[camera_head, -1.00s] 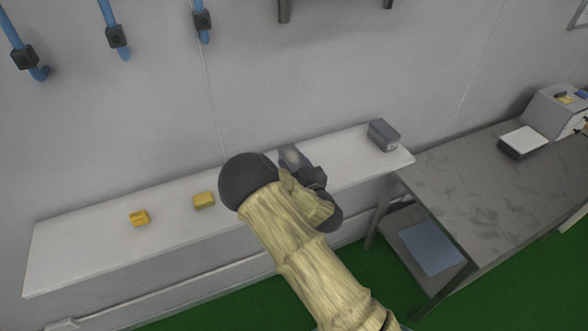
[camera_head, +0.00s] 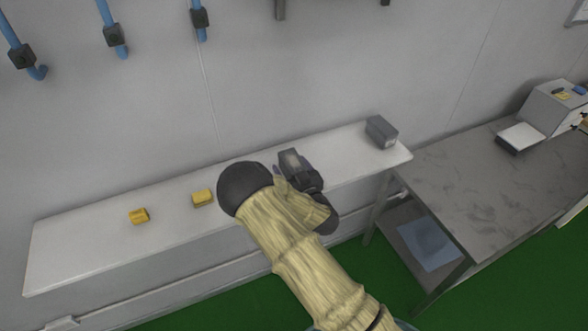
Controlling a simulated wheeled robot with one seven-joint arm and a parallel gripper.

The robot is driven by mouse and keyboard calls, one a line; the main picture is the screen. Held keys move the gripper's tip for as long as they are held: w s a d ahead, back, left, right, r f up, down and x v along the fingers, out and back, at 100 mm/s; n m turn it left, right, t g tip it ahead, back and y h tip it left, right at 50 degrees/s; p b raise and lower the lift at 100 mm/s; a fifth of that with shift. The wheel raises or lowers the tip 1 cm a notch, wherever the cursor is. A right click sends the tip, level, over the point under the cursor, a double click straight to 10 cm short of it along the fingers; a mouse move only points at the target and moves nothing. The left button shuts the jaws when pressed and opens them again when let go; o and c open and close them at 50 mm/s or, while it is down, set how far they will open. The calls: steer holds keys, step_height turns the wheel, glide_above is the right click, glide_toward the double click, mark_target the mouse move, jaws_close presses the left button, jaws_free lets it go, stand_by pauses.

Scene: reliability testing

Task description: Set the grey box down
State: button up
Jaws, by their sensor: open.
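A grey box (camera_head: 381,132) stands on the right end of the long white shelf (camera_head: 95,257), close to the wall. My gripper (camera_head: 291,162) is over the middle of the shelf, well to the left of that box and apart from it. The gripper is open. My arm and dark wrist cover much of it, so its fingertips are not clear. A dark grey block-like shape with a lighter patch shows at its far side; I cannot tell whether it is part of the gripper or a separate thing.
Two yellow blocks, one nearer (camera_head: 202,198) and one farther left (camera_head: 139,216), lie on the shelf. A grey table (camera_head: 480,190) stands at the right, bearing a white-topped device (camera_head: 520,136) and a larger grey machine (camera_head: 552,106). Shelf space between gripper and grey box is clear.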

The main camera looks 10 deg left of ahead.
steer(key=shift+r, duration=0.15)
steer(key=shift+s+d, duration=0.15)
steer(key=shift+d, duration=0.05)
steer(key=b+v, duration=0.4)
steer(key=v, duration=0.7)
steer(key=shift+s, duration=0.25)
steer(key=shift+d, duration=0.15)
